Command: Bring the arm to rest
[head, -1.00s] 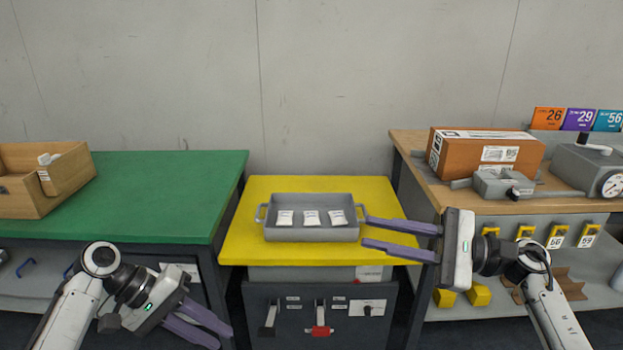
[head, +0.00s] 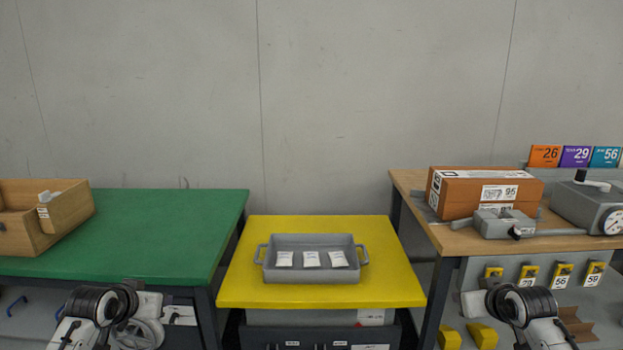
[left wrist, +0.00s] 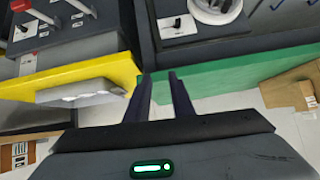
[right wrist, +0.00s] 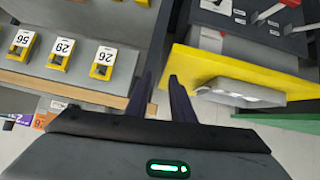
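In the head view both my arms are drawn back low at the picture's bottom, left and right, and their fingers do not show there. In the left wrist view my left gripper (left wrist: 160,95) has its two fingers apart with nothing between them. In the right wrist view my right gripper (right wrist: 160,95) also has its fingers apart and empty. A grey tray (head: 312,275) with two handles stands on the yellow table (head: 385,285). Three small white packets lie in a row in it: left (head: 284,259), middle (head: 311,259) and right (head: 338,258).
A green table (head: 165,230) at left carries a wooden box (head: 65,223). A wooden-topped table (head: 470,240) at right carries a cardboard box (head: 455,198), a small grey device (head: 492,226) and a grey machine with a dial (head: 590,205). Numbered yellow holders (head: 527,272) hang on its front.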

